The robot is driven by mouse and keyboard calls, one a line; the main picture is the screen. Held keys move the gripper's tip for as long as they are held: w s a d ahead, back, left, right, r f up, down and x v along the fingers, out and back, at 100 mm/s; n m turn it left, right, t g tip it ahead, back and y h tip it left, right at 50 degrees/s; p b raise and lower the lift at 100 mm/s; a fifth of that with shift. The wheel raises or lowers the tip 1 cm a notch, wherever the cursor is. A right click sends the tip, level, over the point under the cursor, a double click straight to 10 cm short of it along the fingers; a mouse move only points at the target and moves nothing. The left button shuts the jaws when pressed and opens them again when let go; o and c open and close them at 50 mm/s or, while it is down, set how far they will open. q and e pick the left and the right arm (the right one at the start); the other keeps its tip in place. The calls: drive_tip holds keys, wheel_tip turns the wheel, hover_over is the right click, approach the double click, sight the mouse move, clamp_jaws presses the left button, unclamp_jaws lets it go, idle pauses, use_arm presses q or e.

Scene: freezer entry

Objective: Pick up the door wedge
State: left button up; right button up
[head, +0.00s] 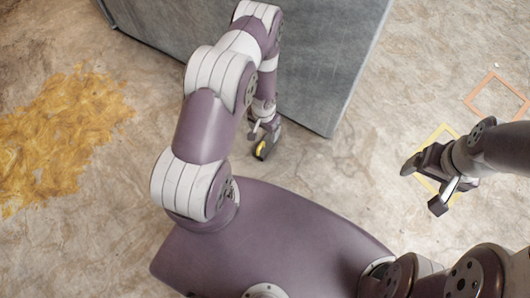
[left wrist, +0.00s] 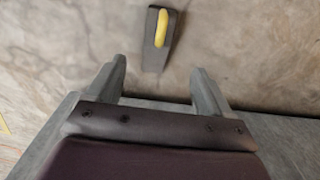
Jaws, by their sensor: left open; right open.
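The door wedge is dark grey with a yellow strip on top. In the left wrist view the wedge (left wrist: 153,55) lies on the floor just beyond the open fingers of my left gripper (left wrist: 158,70), roughly centred between them and apart from both. In the head view my left gripper (head: 262,133) is low beside the wedge (head: 261,151), whose far part is partly hidden by the gripper. Contact cannot be told there. My right gripper (head: 423,186) is open and empty over the floor at the right.
A large grey panel-like block (head: 310,60) stands close behind my left gripper. A yellow square outline (head: 434,136) lies under my right gripper, with an orange square outline (head: 487,78) further back. A yellow-brown patch (head: 65,135) covers the floor at left.

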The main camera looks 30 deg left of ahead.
sight(264, 146)
use_arm(q)
wheel_tip(264, 146, down, 7)
drive_tip(key=b, duration=0.4)
drive_tip(key=shift+f, duration=0.1)
drive_tip(key=f+b, duration=0.5)
drive_tip(key=shift+s+d, duration=0.15)
drive_tip(key=shift+d, duration=0.05)
drive_tip(key=shift+r, duration=0.1)
drive_tip(key=c, duration=1.2)
